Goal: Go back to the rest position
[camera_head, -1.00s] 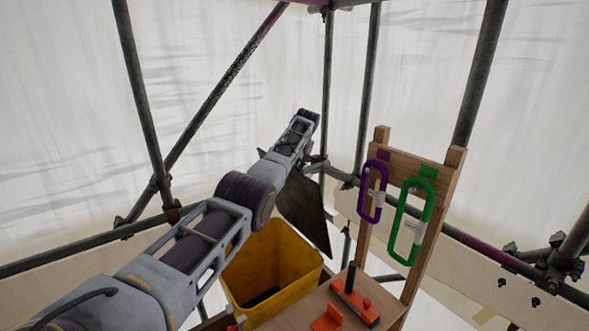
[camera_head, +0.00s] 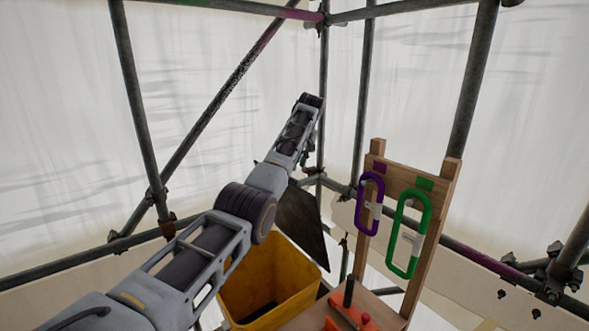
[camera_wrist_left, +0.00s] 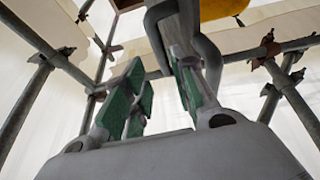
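My left arm comes in from the lower left of the head view and reaches up past the middle. I cannot make out its fingers there. In the left wrist view my left gripper (camera_wrist_left: 160,88) shows two fingers with green pads. They stand apart, with nothing seen held between them. A grey link, likely mine, shows behind the fingers. My right gripper is in neither view.
A yellow bin (camera_head: 268,282) stands below my arm, beside a dark panel (camera_head: 304,225). A wooden rack (camera_head: 437,195) carries a purple carabiner (camera_head: 364,217) and a green carabiner (camera_head: 400,243). An orange tool (camera_head: 350,316) lies before it. Scaffold tubes (camera_head: 136,100) surround the space.

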